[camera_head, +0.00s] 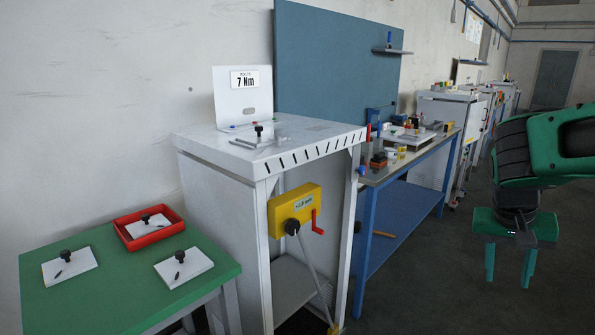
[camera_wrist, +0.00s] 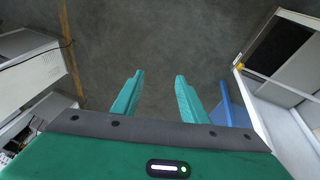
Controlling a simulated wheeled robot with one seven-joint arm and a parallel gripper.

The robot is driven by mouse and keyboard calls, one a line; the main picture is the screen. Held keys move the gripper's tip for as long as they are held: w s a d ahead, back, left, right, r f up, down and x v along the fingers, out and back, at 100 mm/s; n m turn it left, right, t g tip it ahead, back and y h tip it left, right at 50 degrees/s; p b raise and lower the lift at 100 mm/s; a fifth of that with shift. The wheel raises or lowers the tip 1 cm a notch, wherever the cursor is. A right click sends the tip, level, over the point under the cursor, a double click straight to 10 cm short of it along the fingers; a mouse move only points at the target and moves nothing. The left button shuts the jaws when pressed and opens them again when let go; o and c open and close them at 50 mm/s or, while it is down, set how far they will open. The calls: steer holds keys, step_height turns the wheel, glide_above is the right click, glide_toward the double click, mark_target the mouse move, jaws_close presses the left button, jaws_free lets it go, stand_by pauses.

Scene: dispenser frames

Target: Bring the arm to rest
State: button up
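My gripper (camera_head: 510,264) is at the right of the head view, at the end of my green and black arm. Its two green fingers point down over the dark floor, with a clear gap between them. In the wrist view the gripper (camera_wrist: 156,98) shows both fingers spread apart with only grey floor between them. It is open and holds nothing. It is to the right of the blue workbench (camera_head: 395,229), apart from it.
A white cabinet (camera_head: 222,215) with a yellow box (camera_head: 292,208) stands mid-left. A green table (camera_head: 92,273) holds a red tray (camera_head: 130,242) and white plates with black knobs. More benches line the wall behind. Open floor (camera_head: 430,290) lies around my gripper.

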steer(key=s+a+f+y, duration=0.1)
steer(key=s+f+y, duration=0.1)
steer(key=s, duration=0.7)
steer(key=s+f+g+y, duration=0.1)
steer(key=s+f, duration=0.1)
steer(key=s, duration=0.7)
steer(key=shift+s+a+y, duration=0.3)
steer(key=shift+a+y, duration=0.1)
